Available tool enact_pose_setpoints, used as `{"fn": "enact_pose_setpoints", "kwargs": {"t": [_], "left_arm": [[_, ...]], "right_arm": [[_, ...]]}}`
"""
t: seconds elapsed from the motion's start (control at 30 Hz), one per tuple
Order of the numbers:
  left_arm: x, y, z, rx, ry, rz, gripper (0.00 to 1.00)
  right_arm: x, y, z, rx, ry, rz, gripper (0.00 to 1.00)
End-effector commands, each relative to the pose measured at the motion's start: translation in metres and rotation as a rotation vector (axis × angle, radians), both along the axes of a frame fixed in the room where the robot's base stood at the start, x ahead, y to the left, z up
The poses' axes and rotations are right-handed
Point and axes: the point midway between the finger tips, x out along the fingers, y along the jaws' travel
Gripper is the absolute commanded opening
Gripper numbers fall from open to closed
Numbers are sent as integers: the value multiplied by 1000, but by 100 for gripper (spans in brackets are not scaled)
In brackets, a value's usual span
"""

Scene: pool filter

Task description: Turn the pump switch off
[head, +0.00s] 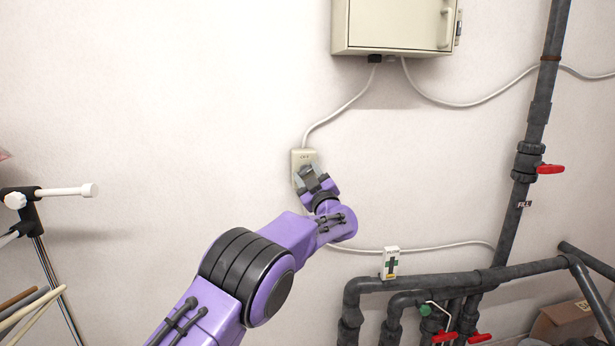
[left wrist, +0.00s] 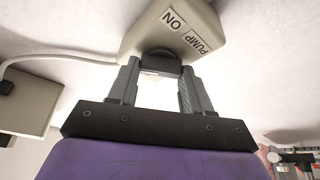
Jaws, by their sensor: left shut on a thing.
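The pump switch (head: 299,156) is a cream box on the wall, below the cabinet and fed by a white cable. In the left wrist view the box (left wrist: 207,22) appears upside down, with the labels "PUMP" and "ON" readable. My left gripper (head: 306,177) is at the front of the box. In the left wrist view its fingers (left wrist: 159,74) are shut on the dark switch knob (left wrist: 160,56). The fingers partly hide the knob, so its exact angle is hard to tell. My right gripper is not in view.
A beige cabinet (head: 392,26) hangs above. Dark pipes with red-handled valves (head: 550,169) run at the right and lower right. A small white box with a green mark (head: 390,263) sits by the pipes. Poles (head: 35,305) stand at the left. The wall around the switch is mostly bare.

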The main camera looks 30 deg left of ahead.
Motion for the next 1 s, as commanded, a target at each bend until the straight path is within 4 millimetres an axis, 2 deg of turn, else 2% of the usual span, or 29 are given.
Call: {"fn": "enact_pose_setpoints", "kwargs": {"t": [0.7, 1.0], "left_arm": [[1, -1, 0, -541, -402, 1, 18], [1, -2, 1, -714, -534, 0, 18]], "right_arm": [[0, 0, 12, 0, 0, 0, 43], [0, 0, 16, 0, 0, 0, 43]]}}
